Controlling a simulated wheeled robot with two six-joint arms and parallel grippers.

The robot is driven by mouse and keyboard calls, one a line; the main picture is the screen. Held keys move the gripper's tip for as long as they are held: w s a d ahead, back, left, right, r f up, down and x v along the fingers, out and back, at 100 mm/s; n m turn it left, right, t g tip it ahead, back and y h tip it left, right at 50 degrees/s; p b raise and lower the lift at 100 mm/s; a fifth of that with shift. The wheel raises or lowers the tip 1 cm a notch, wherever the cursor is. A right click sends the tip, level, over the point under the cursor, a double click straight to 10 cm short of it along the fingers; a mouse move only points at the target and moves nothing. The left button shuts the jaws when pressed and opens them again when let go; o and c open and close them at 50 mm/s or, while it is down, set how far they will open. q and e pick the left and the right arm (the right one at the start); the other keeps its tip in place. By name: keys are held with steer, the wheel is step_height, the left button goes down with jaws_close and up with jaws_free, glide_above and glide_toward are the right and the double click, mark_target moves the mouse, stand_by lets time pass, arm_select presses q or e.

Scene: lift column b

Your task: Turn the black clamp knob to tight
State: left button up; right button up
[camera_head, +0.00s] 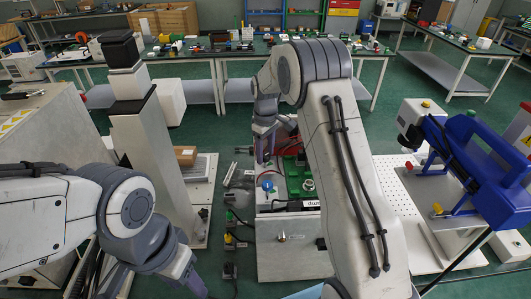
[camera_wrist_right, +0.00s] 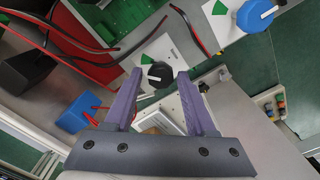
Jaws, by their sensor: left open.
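The black clamp knob (camera_wrist_right: 160,75) sits on a white plate with a green sector in the right wrist view. My right gripper (camera_wrist_right: 160,73) has its purple fingers spread, one on each side of the knob as seen in that view. I cannot tell whether the fingertips touch it or how deep they reach. In the head view the right gripper (camera_head: 265,135) points down over the fixture, and I cannot make out the black knob there. My left gripper (camera_head: 192,283) is low in the head view, partly cut off by the bottom edge and away from the fixture.
A blue knob (camera_wrist_right: 256,15) with a white mark sits on another white plate beside a green sector. Red and black cables (camera_wrist_right: 115,50) run near the black knob. A blue block (camera_wrist_right: 72,115) lies at left. A large blue tool (camera_head: 475,160) stands right of my right arm.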

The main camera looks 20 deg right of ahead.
mark_target(266, 155)
steer(key=shift+o, duration=0.3)
steer(key=shift+r, duration=0.2)
step_height(266, 155, up, 10)
steer(key=b, duration=0.2)
steer(key=shift+b, duration=0.3)
